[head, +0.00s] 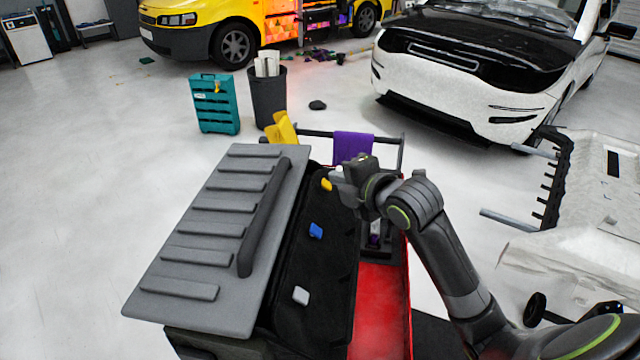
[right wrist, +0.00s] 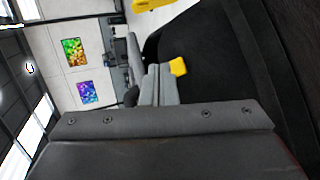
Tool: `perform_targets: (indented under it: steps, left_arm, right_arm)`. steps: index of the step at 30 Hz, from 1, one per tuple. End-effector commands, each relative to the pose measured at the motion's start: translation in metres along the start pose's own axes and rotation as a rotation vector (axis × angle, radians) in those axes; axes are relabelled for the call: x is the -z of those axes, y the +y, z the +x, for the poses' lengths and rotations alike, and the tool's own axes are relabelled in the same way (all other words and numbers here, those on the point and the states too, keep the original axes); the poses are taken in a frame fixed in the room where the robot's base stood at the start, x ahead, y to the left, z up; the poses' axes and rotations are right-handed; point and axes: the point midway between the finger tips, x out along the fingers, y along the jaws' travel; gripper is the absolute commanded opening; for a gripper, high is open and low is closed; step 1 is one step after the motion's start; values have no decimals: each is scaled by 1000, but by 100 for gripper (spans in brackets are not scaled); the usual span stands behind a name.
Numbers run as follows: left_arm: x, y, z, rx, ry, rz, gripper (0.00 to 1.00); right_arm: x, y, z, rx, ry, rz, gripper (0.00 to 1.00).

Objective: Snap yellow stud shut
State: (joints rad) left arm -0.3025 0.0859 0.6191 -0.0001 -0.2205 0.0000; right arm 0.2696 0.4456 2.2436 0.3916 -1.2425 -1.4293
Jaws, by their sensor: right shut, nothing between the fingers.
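The yellow stud (head: 326,184) sits at the far end of a black panel (head: 318,275) beside a grey ribbed lid. The stud also shows in the right wrist view (right wrist: 178,66), against the dark panel. My right gripper (head: 338,176) is just to the right of the stud in the head view, shut and empty. In the right wrist view its grey fingertips (right wrist: 160,84) are close beside the stud; I cannot tell whether they touch it. Whether the stud is snapped shut is too small to tell. My left gripper is not in view.
A blue stud (head: 316,231) and a white stud (head: 301,295) sit nearer along the panel. The ribbed lid (head: 225,225) has a dark handle bar. A red tray (head: 380,310), purple cloth (head: 352,146) and yellow piece (head: 281,130) are close by.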

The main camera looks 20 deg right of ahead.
Motion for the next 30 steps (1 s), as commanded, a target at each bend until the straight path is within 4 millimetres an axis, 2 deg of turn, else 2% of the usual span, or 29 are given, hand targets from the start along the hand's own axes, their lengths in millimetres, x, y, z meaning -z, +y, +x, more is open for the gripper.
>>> perform_targets:
  steps: [8, 30]
  left_arm:
    - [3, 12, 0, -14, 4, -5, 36]
    - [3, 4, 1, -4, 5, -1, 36]
  right_arm:
    - [0, 0, 0, -1, 0, 0, 0]
    - [0, 0, 0, 0, 0, 0, 0]
